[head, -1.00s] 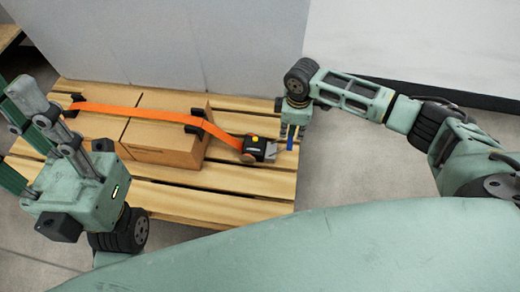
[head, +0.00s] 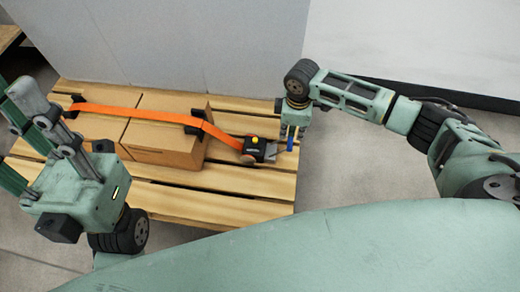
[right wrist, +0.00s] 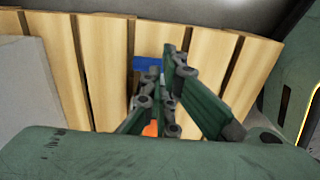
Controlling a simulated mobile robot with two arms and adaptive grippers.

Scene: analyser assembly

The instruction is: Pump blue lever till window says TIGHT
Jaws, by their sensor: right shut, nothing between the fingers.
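The blue lever (head: 290,143) shows as a short upright blue piece at the right edge of the pallet, at the end of a grey arm of the ratchet. The black ratchet (head: 256,150) with a yellow button sits to its left on the orange strap (head: 160,112). Any window text is too small to read. My right gripper (head: 290,131) is shut and empty, its fingertips right by the lever; contact is unclear. In the right wrist view, the blue lever (right wrist: 147,63) lies beyond the fingers (right wrist: 165,85). My left gripper (head: 14,145) is open, left of the boxes.
Cardboard boxes (head: 160,150) stand on a wooden pallet (head: 215,205) with the strap over them and black corner guards on their edges. A grey panel (head: 180,45) stands behind. The floor right of the pallet is clear.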

